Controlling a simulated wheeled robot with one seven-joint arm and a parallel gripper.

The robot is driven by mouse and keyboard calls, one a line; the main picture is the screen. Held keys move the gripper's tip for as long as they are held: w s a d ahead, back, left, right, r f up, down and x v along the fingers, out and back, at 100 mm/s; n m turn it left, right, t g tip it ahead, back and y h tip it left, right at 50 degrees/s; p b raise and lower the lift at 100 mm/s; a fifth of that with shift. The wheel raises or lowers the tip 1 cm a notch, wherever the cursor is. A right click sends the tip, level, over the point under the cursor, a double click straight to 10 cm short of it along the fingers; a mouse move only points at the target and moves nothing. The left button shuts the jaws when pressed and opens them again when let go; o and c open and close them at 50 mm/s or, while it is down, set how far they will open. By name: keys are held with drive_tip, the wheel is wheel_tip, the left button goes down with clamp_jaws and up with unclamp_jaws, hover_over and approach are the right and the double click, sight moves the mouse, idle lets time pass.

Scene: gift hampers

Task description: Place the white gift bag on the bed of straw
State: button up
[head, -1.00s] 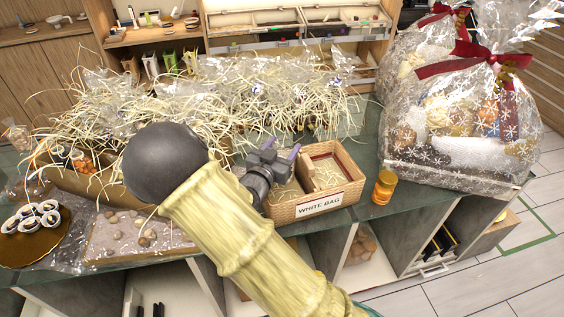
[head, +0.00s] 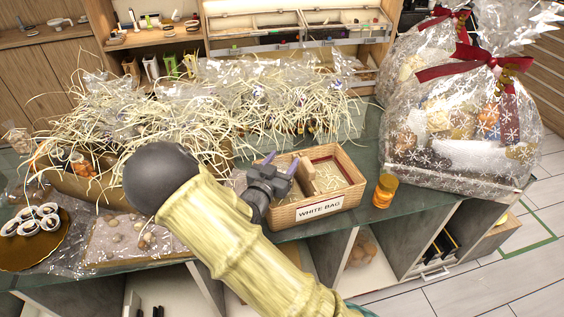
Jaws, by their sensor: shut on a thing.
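The arm and the gripper body hide part of the basket's left side. I cannot clearly pick out a white gift bag. A large mass of loose straw (head: 215,105) spreads behind, among clear wrap.
An amber jar (head: 384,190) stands just right of the basket. Large wrapped hampers with red ribbons (head: 455,120) fill the counter's right end. A gold tray of small cups (head: 30,240) is at the left. The counter's front edge runs just before the basket.

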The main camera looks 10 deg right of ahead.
drive_tip(key=shift+s+f, duration=0.1)
drive_tip(key=shift+f, duration=0.05)
drive_tip(key=o, duration=1.1)
drive_tip(key=shift+o, duration=1)
drive_tip(key=shift+d, duration=0.15)
drive_tip(key=shift+s, duration=0.1)
drive_tip(key=shift+r, duration=0.2)
drive_tip(key=b+v, duration=0.1)
drive_tip(key=v, duration=1.1)
drive_tip(key=shift+r, duration=0.1)
